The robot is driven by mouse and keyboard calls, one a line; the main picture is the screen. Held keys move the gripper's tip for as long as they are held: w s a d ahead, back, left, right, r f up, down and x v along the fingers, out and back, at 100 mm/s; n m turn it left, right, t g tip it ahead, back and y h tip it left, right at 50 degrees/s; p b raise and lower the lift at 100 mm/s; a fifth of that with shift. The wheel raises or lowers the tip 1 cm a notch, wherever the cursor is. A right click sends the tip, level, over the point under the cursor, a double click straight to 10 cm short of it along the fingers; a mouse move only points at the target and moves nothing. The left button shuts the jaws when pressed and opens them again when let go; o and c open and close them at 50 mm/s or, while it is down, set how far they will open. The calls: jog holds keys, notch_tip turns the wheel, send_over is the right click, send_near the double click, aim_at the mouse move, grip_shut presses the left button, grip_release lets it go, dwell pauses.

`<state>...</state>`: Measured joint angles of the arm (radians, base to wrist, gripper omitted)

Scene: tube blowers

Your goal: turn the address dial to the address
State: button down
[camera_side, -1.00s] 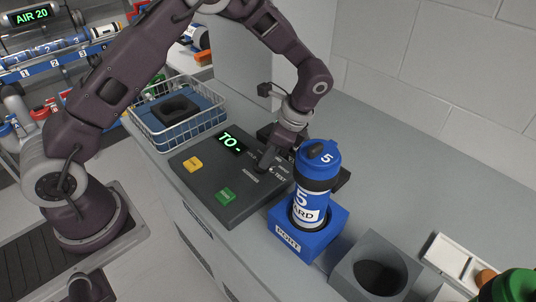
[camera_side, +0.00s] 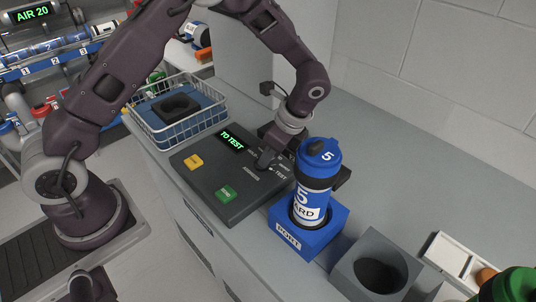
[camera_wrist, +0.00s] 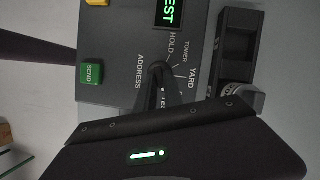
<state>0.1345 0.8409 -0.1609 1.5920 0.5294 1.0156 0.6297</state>
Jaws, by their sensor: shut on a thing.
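The dark console (camera_side: 220,180) stands on the counter, and its display (camera_side: 232,140) reads "TO TEST" in green. The address dial (camera_wrist: 157,84) is a black knob on the console, mostly covered by my gripper in both views. The wrist view shows the labels ADDRESS, HOLD, TOWER and YARD around it; others are hidden or cut off. My gripper (camera_side: 266,163) points down and is shut on the dial. A blue carrier (camera_side: 317,180) marked "5" and "...ARD" stands upright in the blue PORT block (camera_side: 300,243), right of the console.
The console also carries a yellow button (camera_side: 193,161) and a green SEND button (camera_side: 226,193). A wire basket (camera_side: 180,118) with a dark block stands behind left. A grey block with a round hole (camera_side: 380,273) is front right.

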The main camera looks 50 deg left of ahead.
jog(key=c, duration=1.5)
grip_release()
jog(key=shift+o, duration=0.2)
